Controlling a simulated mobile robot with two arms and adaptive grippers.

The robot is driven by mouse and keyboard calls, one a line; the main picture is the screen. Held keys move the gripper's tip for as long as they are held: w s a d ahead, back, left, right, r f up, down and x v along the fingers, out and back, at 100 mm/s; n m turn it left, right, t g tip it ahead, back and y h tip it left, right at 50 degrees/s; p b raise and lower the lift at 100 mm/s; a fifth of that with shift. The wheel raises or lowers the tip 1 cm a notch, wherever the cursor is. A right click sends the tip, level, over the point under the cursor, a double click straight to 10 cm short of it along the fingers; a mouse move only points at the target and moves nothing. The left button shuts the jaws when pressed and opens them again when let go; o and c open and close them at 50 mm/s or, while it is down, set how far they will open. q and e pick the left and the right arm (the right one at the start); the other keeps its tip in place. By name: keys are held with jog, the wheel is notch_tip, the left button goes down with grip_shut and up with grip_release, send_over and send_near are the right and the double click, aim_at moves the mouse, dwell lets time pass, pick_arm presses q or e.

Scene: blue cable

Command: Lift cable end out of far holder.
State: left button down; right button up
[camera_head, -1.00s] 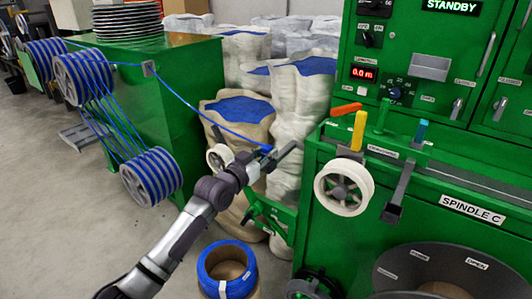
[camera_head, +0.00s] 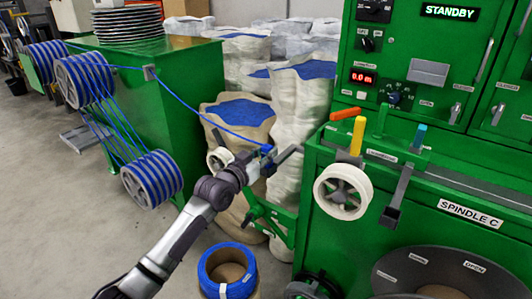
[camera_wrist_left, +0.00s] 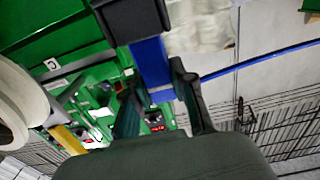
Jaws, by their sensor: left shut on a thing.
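The blue cable (camera_head: 205,115) runs from a guide on the green cabinet, sagging down to my left gripper (camera_head: 262,157). My left gripper is shut on the blue cable end, and a small patch of blue shows at its fingertips. In the left wrist view, a blue block-like piece (camera_wrist_left: 151,65) sits between the two fingers. A dark grey block (camera_wrist_left: 130,15) adjoins its upper end; it looks like the holder, and I cannot tell whether the end is still seated in it. The cable (camera_wrist_left: 262,62) trails right from behind one finger. My right gripper is not in view.
A white-rimmed wheel (camera_head: 343,191), a yellow lever (camera_head: 357,133) and an orange lever (camera_head: 346,114) are on the green machine at right. Filled sacks (camera_head: 300,110) stand behind my gripper. A blue-topped roll (camera_head: 227,268) stands below my arm.

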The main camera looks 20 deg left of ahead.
pick_arm(q)
jog(key=shift+r, duration=0.2)
dwell(0.4)
jog(key=shift+r+p, duration=2.6)
jog(key=shift+r, duration=0.25)
